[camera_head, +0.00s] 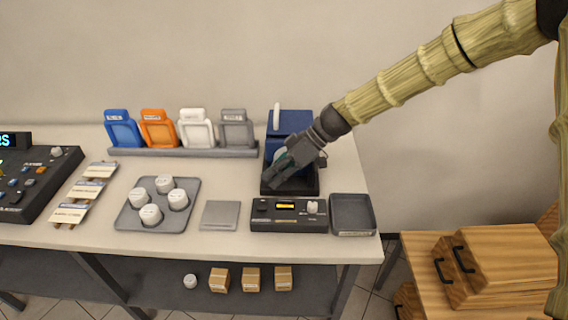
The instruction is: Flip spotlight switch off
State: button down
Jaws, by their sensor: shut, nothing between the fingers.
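My gripper (276,175) is shut and empty. It reaches in from the right over a black base with a blue upright body (290,121) near the table's right end. It hides part of that base; I cannot tell whether it touches it. A white lever-like piece (277,116) stands up at the blue body. A black control box (288,218) with a small lit orange display and a white knob sits in front of the gripper. A dark console (32,182) with knobs and buttons is at the far left. No switch is readable as the spotlight switch.
Blue, orange, white and grey holders (159,128) stand in a rail at the back. A grey tray (126,217) holds several white jars. A flat grey plate (220,215) and an empty dark tray (353,225) flank the control box. Wooden cases (500,268) stand right.

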aim_at(266, 206)
jog(key=f, duration=0.1)
jog(key=s+a+f+p, duration=0.1)
jog(key=a+f+p, duration=0.1)
jog(key=shift+s+a+f, duration=0.1)
jog(key=shift+s+f, duration=0.2)
jog(key=shift+f, duration=0.1)
jog(key=shift+s+f, duration=0.15)
jog(key=shift+f, duration=0.35)
jog(key=shift+s+f, duration=0.15)
jog(key=shift+f, duration=0.35)
